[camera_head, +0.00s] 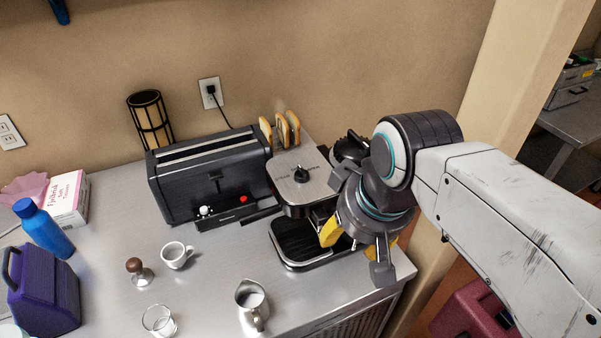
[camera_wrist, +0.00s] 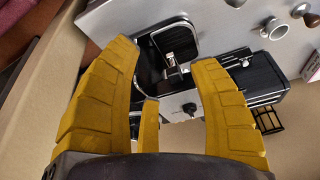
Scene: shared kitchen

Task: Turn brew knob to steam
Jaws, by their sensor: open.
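The coffee machine (camera_head: 288,192) stands on the counter, with a silver top plate and a black drip tray (camera_head: 292,243) low at its front. A black knob (camera_head: 301,174) sits on the top plate. My gripper (camera_head: 360,238) is at the machine's right front side, to the right of and lower in the picture than the knob, apart from it. In the wrist view my gripper (camera_wrist: 166,54) has its yellow fingers spread with nothing held. A small dark part that looks like the knob (camera_wrist: 190,108) shows between the fingers, near the right one. Where the knob points is too small to tell.
A black toaster (camera_head: 210,180) stands close left of the machine, with bread slices (camera_head: 281,131) behind. A milk pitcher (camera_head: 251,305), a white cup (camera_head: 177,255), a tamper (camera_head: 139,272) and a glass (camera_head: 159,321) stand in front. The counter's right edge is near my arm.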

